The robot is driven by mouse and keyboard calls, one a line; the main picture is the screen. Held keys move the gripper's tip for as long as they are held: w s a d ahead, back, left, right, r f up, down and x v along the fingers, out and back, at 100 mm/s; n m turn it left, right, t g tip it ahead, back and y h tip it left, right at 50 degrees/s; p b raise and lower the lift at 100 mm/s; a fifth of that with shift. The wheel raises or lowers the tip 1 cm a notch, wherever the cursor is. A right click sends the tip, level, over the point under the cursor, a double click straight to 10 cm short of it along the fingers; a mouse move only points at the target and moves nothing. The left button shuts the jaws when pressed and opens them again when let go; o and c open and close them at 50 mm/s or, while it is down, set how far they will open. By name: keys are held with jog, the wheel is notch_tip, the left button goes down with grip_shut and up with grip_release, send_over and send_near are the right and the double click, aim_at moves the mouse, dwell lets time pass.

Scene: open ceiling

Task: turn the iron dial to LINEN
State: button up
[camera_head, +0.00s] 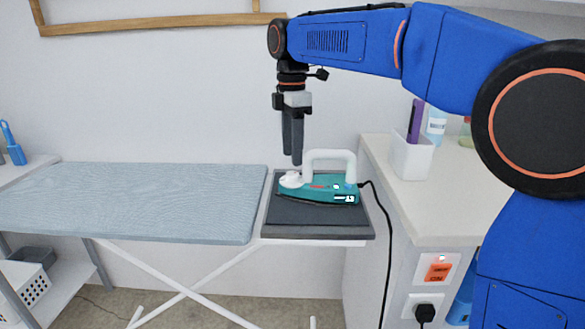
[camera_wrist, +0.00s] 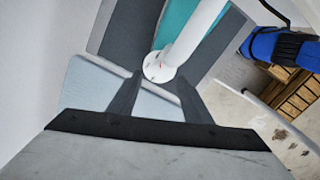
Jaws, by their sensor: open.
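The teal iron (camera_head: 318,194) with a white handle (camera_head: 331,155) rests on a dark pad (camera_head: 310,219) at the right end of the ironing board. Its white round dial (camera_head: 290,180) sits at the left end of the handle. The dial (camera_wrist: 160,68) also shows in the wrist view with small red and dark marks; its lettering is too small to read. My gripper (camera_head: 297,162) points down just above the dial. In the wrist view my gripper (camera_wrist: 159,75) is open, with one finger on each side of the dial; I cannot tell whether they touch it.
The blue-grey ironing board (camera_head: 140,200) extends left. A black cord (camera_head: 388,240) runs from the iron past a white counter (camera_head: 450,205) to a plug (camera_head: 425,312). A white cup (camera_head: 411,158) with a purple item stands on the counter. A wall is behind.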

aim_at(292, 173)
jog(key=shift+s+f, duration=0.1)
jog(key=shift+f, duration=2.6)
jog(key=c, duration=1.1)
jog(key=shift+o, duration=0.2)
jog(key=shift+m, duration=0.3)
jog(key=m, duration=1.1)
jog(key=shift+m, duration=0.4)
